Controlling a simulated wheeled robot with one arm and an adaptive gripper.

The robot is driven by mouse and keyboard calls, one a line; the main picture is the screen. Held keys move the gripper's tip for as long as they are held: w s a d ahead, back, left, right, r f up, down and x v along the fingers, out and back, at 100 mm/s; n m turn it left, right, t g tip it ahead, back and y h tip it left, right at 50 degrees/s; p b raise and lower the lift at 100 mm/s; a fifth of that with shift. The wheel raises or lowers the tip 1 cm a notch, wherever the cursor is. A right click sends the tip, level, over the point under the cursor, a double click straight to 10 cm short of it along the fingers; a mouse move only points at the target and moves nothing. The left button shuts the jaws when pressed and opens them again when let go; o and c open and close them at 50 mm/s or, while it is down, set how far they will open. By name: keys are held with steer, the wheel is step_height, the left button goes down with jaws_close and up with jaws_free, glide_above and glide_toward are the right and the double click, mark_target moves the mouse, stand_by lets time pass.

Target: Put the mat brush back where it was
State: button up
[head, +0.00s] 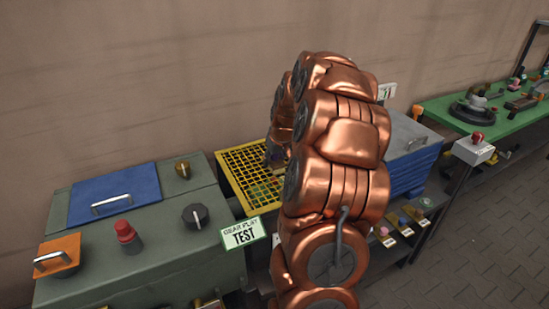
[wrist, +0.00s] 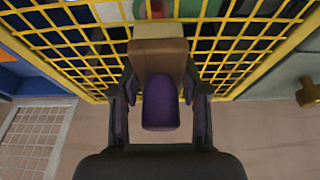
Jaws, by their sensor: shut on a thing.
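The mat brush shows in the wrist view as a tan-brown block (wrist: 158,58) with a purple part (wrist: 160,104). My gripper (wrist: 160,84) has its two dark fingers shut on it, one on each side. The brush is over or against a yellow mesh (wrist: 85,42); I cannot tell whether it touches. In the head view the same yellow mesh (head: 240,158) tops a bin between the grey-green cabinet and the blue stack. My copper arm hides most of the gripper and the brush there.
The grey-green cabinet (head: 130,255) with knobs and a blue lid stands left. A blue stack (head: 408,175) with a grey lid stands right. A green table (head: 490,112) with parts lies beyond. Grey floor is clear at lower right.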

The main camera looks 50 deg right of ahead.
steer(key=shift+f, duration=0.2)
steer(key=o, duration=1)
steer(key=shift+r, duration=0.1)
